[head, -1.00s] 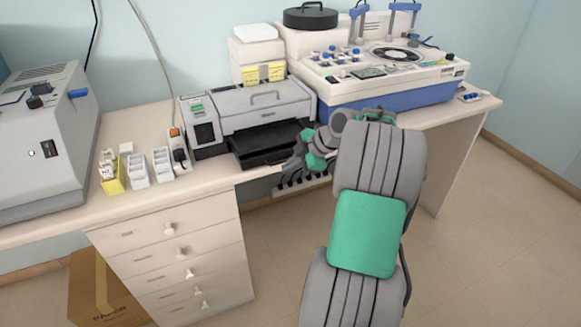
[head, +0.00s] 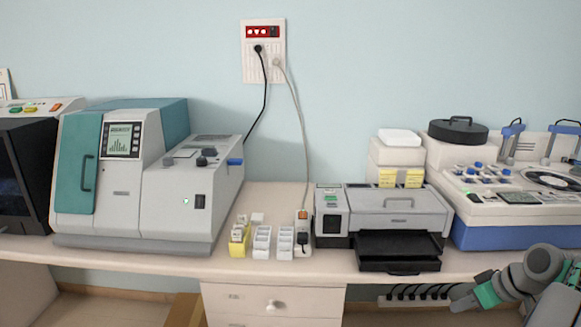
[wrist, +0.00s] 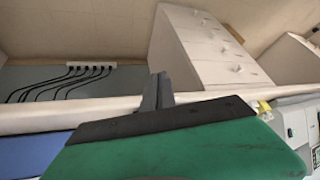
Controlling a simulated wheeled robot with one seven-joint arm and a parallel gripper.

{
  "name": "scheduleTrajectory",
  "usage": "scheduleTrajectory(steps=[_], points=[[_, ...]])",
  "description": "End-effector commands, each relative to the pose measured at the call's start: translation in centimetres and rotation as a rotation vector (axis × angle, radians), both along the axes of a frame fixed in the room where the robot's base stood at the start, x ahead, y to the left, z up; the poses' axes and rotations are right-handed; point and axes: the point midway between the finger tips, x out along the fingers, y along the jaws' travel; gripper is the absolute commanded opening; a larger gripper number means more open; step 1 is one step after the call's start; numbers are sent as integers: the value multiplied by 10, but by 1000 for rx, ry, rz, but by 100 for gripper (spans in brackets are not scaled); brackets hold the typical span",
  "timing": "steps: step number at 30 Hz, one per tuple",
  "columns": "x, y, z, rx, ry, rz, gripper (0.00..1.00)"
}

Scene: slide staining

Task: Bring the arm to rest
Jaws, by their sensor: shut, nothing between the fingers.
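My gripper (head: 463,300) is at the lower right of the head view, in front of the bench's front edge and below the printer-like machine. In the wrist view its fingers (wrist: 157,92) are together with nothing between them. My arm is folded in the lower right corner of the head view, mostly out of frame. The gripper appears apart from the things on the bench.
The bench (head: 330,262) holds a grey and teal machine (head: 150,190), small white racks (head: 262,242), a printer-like machine with a black tray (head: 400,250) and a white and blue device (head: 510,236). A power strip with cables (wrist: 92,66) is under the bench.

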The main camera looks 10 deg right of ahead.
Motion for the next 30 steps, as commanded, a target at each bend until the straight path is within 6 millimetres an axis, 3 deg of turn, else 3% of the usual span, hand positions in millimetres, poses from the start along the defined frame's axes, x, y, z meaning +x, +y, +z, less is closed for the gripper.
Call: scheduleTrajectory(steps=[1,3,6,11,15,19,24,27,30], points=[[-15,1,-25,75,82,-145,0],[-40,4,-52,155,196,-359,0],[-81,20,-77,223,353,-643,0],[-121,85,-86,182,527,-881,0],[-141,151,-75,51,563,-850,0],[-135,217,-51,-58,483,-669,0],[-99,301,4,-121,276,-361,0],[-95,330,13,-131,242,-260,0],[-94,340,12,-136,242,-223,0]])
